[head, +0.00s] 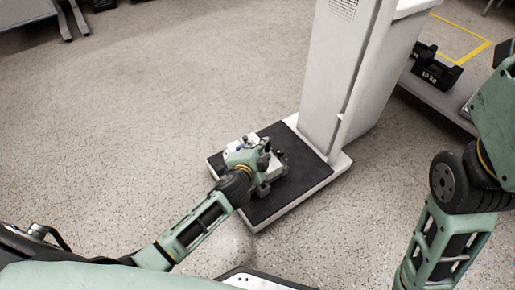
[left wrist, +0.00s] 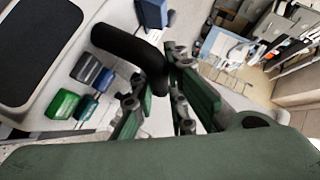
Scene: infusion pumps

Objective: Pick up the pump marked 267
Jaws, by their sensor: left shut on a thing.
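A white pump (head: 275,168) sits at the black-topped platform of a white scale in the head view, partly hidden by my left gripper (head: 262,163). In the left wrist view the pump's pale face (left wrist: 62,62) fills the left side, with a dark screen and grey, green and blue buttons. Its black curved handle (left wrist: 125,42) runs between the fingers of my left gripper (left wrist: 158,95), which is shut on it. I cannot read a number on the pump, nor tell whether it touches the platform. My right arm shows at the right of the head view; its gripper is out of view.
The scale platform (head: 308,172) has bare black surface right of the pump. A tall white column (head: 340,75) rises behind it. A black 10 kg weight (head: 433,70) lies on a grey surface at the upper right. The speckled floor at left is clear.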

